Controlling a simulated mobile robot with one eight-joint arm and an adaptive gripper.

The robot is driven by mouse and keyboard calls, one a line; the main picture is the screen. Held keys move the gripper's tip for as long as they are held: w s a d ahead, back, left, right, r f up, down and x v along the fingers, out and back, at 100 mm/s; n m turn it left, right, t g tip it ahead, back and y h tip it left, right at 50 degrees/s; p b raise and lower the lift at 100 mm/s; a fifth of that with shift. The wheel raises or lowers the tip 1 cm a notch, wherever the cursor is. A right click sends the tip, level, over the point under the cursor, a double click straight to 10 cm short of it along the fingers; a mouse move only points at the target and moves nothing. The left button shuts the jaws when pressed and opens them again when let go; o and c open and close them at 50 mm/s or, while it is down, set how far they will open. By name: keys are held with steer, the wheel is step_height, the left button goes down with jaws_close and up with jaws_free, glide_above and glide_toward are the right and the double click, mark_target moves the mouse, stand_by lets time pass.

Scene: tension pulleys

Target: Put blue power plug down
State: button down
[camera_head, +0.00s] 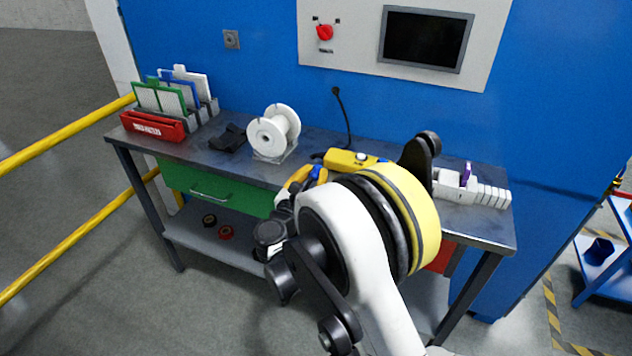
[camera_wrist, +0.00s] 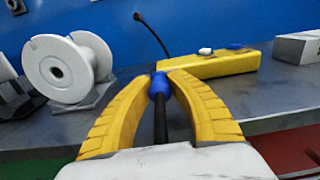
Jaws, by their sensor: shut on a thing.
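The blue power plug (camera_wrist: 159,84) is between the yellow fingertips of my gripper (camera_wrist: 160,80) in the wrist view, with its black cable or handle running back toward the palm. My gripper is shut on it. In the head view my gripper (camera_head: 305,177) is over the front part of the workbench, partly hidden by my own arm. The plug points toward the yellow box (camera_wrist: 212,65) at the back of the bench, which also shows in the head view (camera_head: 350,160). I cannot tell whether the plug touches the bench.
A white spool (camera_head: 273,132) on a stand is left of my gripper. A black cable (camera_head: 345,115) hangs from the blue wall behind. Grey-white blocks (camera_head: 470,190) lie at the right end. The dark bench top (camera_head: 235,165) has free room along its front left.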

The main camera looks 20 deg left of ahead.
steer(key=shift+f, duration=0.65)
steer(key=shift+f, duration=0.55)
steer(key=shift+f, duration=0.1)
steer(key=c, duration=1.3)
jaws_free()
